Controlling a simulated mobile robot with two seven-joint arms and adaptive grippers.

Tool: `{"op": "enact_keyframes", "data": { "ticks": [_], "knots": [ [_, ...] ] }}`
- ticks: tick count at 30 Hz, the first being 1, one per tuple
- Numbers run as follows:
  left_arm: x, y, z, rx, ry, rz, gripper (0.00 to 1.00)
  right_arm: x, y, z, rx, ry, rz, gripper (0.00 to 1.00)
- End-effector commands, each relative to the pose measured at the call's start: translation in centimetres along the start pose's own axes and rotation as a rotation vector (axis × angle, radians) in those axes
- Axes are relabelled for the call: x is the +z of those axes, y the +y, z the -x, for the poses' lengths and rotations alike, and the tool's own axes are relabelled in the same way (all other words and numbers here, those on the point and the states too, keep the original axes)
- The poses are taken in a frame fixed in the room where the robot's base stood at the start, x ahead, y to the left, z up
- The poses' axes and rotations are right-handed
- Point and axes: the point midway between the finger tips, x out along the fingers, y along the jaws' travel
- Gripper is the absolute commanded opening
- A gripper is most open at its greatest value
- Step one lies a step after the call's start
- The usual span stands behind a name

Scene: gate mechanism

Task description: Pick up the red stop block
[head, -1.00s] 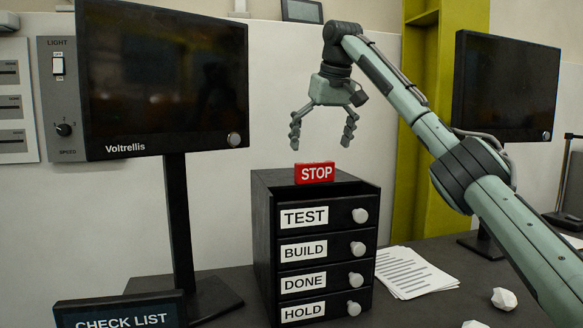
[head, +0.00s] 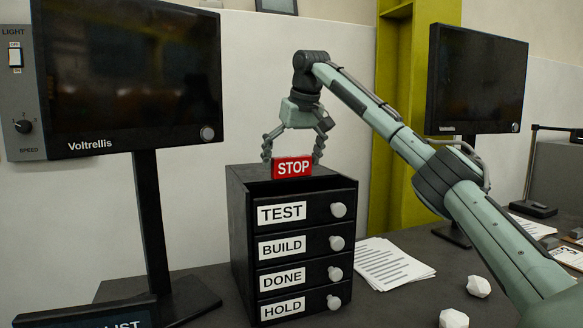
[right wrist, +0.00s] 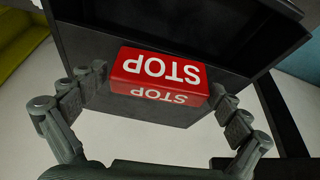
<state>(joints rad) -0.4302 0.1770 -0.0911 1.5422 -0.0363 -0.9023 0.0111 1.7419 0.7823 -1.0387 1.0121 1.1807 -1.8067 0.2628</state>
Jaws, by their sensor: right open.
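The red stop block (head: 292,168), with white STOP lettering, sits on top of the black drawer unit (head: 240,215). My right gripper (head: 293,158) is open and points down over the block, with one finger at each side of it. In the right wrist view the block (right wrist: 160,75) appears upside down between the two open fingertips (right wrist: 157,100). The right fingertip is very close to the block's end; I cannot tell if it touches. The left fingertip shows a small gap. My left gripper is in no view.
The drawer unit has labelled drawers with white knobs. A black monitor (head: 130,75) stands close on its left, and another monitor (head: 477,80) stands at the back right. Papers (head: 390,265) and crumpled white balls (head: 478,287) lie on the dark table to the right.

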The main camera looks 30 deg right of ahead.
Motion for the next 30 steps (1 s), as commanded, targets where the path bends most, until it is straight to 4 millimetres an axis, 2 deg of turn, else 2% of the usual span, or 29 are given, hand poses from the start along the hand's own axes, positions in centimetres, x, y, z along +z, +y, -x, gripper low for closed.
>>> {"op": "enact_keyframes", "data": {
  "ticks": [2, 12, 23, 26, 30],
  "knots": [
    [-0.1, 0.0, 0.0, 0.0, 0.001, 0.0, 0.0, 0.0, 0.0, 0.0, 0.0, 0.0, 0.0, 1.0],
    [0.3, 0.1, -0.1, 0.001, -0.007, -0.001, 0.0, 0.0, 0.0, 0.0, 0.0, 0.0, 0.0, 0.58],
    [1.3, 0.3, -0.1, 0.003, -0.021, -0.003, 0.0, -0.2, -0.1, 0.5, 0.0, 0.002, 0.001, 0.57],
    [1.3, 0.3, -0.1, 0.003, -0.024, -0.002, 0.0, -0.6, -0.1, 1.4, 0.0, 0.002, 0.001, 0.57],
    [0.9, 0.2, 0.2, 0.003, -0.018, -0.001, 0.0, -1.6, -0.2, 3.7, -0.003, 0.003, 0.0, 0.57]
  ]
}}
